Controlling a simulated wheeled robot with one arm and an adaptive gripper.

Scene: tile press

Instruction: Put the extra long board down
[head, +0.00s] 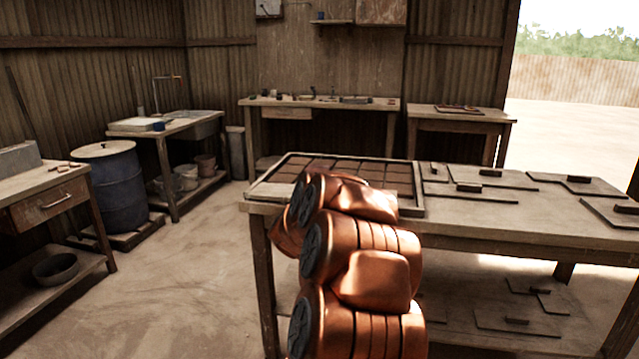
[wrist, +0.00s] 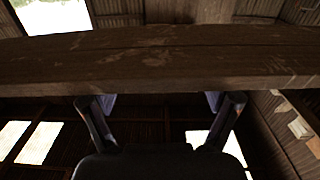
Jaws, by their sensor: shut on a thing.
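A long dark wooden board (wrist: 160,62) runs across the whole width of the wrist view, with both ends out of frame. My gripper (wrist: 160,103) is below it in that view, its two fingers spread wide and meeting the board's lower edge. The gripper is shut on the board. In the head view my orange arm stands in front of the workbench and hides the gripper; I cannot make out the held board there.
The workbench (head: 500,238) carries a wooden tray (head: 262,188) of brown tiles at left and several handled boards (head: 487,190) at right. More boards lie on its lower shelf. A blue barrel (head: 110,187) and a sink table stand left. Floor between is clear.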

